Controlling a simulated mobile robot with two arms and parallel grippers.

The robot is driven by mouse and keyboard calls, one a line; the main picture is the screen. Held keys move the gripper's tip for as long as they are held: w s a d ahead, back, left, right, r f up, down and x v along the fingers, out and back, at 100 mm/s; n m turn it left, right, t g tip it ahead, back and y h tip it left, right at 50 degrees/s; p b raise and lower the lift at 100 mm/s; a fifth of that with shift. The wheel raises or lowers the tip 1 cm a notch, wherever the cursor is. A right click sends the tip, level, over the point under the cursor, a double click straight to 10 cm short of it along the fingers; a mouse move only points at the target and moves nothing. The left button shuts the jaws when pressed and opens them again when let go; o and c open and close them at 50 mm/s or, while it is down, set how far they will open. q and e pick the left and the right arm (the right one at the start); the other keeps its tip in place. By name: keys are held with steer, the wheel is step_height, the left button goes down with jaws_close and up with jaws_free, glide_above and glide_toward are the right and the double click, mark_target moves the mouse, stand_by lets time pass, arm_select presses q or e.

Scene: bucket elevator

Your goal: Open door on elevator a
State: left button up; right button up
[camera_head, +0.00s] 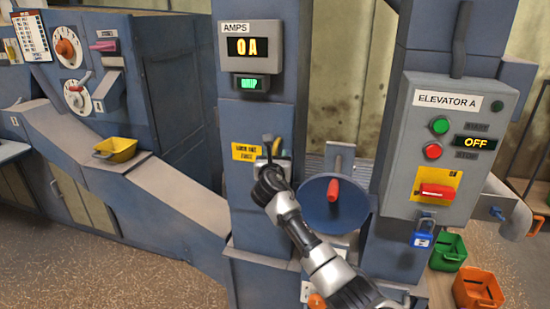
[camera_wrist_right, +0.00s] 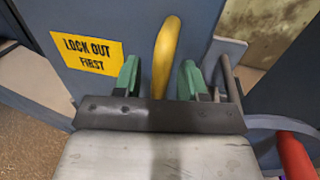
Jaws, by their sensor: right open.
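The blue column of the elevator (camera_head: 255,212) carries a yellow "LOCK OUT FIRST" label (camera_head: 246,152), which the right wrist view also shows (camera_wrist_right: 87,53). Beside the label is a yellow handle (camera_wrist_right: 166,50). My right gripper (camera_head: 271,163) is at this handle. In the right wrist view its green fingertips (camera_wrist_right: 160,75) are apart, one on each side of the handle, with gaps visible. The elevator A panel (camera_head: 447,103) reads OFF. It has a red switch handle (camera_head: 437,191), and a blue padlock (camera_head: 424,234) hangs below. My left gripper is not in view.
A blue disc with a red handle (camera_head: 333,190) stands just right of my right gripper. Green (camera_head: 447,252) and orange (camera_head: 478,288) bins stand lower right.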

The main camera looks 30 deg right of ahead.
jaws_close()
steer(key=shift+a, duration=0.1)
